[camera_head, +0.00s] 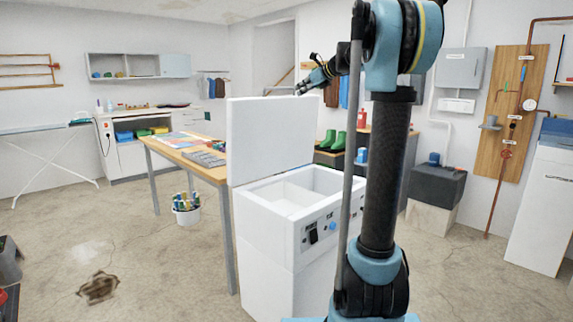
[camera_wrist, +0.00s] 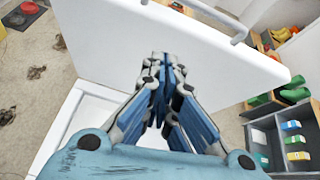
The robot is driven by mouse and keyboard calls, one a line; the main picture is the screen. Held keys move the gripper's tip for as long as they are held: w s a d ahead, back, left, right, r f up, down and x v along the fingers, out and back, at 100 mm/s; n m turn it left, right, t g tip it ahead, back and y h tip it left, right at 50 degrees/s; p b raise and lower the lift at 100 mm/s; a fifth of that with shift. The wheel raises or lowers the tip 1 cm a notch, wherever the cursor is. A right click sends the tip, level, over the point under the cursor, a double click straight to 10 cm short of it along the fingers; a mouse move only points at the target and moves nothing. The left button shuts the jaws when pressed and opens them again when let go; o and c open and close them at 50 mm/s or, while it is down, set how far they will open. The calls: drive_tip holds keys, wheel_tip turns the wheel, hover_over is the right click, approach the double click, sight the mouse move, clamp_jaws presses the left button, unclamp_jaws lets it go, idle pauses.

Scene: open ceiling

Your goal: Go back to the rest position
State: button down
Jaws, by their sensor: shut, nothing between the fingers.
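My gripper (camera_head: 299,90) is raised above the open white appliance in the head view, near the right of its upright lid. It is shut and empty; in the wrist view its fingertips (camera_wrist: 160,62) meet in front of the white lid (camera_wrist: 160,35). The white appliance (camera_head: 285,215) is a box with an open top, a divided basin and a front panel with a black switch and a blue knob. Its lid (camera_head: 268,135) stands upright. Part of the appliance is hidden behind my arm.
A wooden workbench (camera_head: 215,172) with flat items stands left of the appliance. A white bucket of bottles (camera_head: 187,214) is on the floor under it. Green boots (camera_head: 333,139) and a dark grey box (camera_head: 436,187) are behind to the right.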

drive_tip(key=s+d+f+n+g+h, duration=0.2)
drive_tip(key=s+f+n, duration=0.6)
drive_tip(key=s+f, duration=0.7)
drive_tip(key=s+d+f+n+g+h, duration=0.2)
drive_tip(key=s+d+f+n+h, duration=0.2)
drive_tip(key=s+f+n, duration=0.5)
drive_tip(key=s+d+f+n+g+h, duration=0.2)
drive_tip(key=s+d+f+n, duration=0.3)
drive_tip(key=s+f, duration=1.6)
drive_tip(key=s+n+g, duration=0.1)
drive_tip(key=s+n, duration=0.2)
drive_tip(key=s, duration=0.3)
drive_tip(key=shift+s+d+n+h, duration=0.25)
drive_tip(key=shift+s+n+h, duration=0.15)
drive_tip(key=shift+w+f, duration=0.25)
drive_tip(key=shift+w, duration=0.25)
